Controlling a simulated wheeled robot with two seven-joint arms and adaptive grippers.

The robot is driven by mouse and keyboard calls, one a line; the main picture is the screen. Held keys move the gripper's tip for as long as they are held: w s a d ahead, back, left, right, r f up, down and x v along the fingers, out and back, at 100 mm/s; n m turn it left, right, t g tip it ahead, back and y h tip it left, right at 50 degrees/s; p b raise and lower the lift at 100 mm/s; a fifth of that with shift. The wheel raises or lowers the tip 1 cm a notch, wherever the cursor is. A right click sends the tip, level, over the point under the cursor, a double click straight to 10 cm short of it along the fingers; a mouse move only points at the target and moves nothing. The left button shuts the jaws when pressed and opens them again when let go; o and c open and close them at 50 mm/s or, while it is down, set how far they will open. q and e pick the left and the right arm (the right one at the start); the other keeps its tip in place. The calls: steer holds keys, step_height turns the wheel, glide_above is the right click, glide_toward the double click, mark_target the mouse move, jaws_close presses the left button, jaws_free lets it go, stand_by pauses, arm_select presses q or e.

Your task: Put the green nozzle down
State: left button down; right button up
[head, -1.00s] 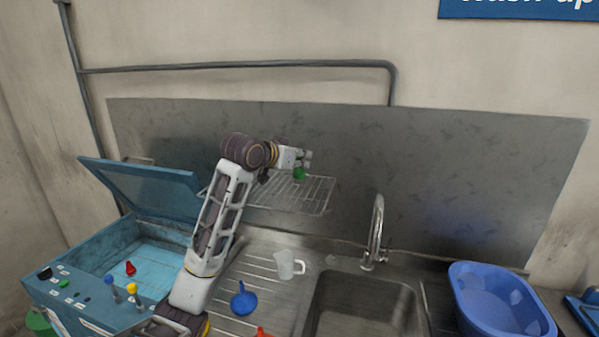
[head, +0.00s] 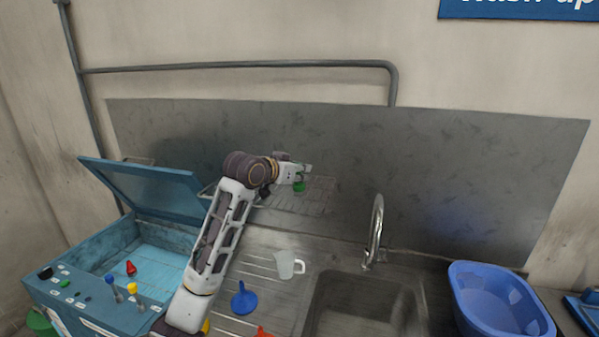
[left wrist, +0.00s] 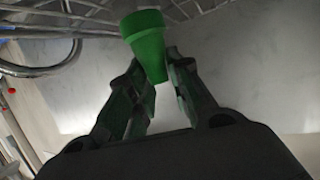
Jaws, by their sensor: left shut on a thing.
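The green nozzle (head: 299,186) is at the tip of my left gripper (head: 300,174) in the head view, over the wire rack (head: 318,196) on the back wall. In the left wrist view the nozzle (left wrist: 147,42) sits between the two fingers (left wrist: 160,85), its wide collar beyond the fingertips and its narrow end toward the palm. The left gripper is shut on it. Wires of the rack show behind the nozzle in the left wrist view; whether they touch cannot be told. My right gripper is not in view.
Below the rack are a clear jug (head: 287,264), a blue funnel (head: 243,299) and a red item (head: 263,332) on the drainer. A tap (head: 376,230) stands by the sink. An open blue machine (head: 100,270) is at left, a blue basin (head: 497,300) at right.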

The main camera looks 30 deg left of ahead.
arm_select(q)
steer(key=shift+f, duration=0.1)
steer(key=c, duration=1.3)
jaws_free()
steer(key=shift+v, duration=0.95)
steer(key=b+v, duration=0.2)
steer(key=v, duration=0.8)
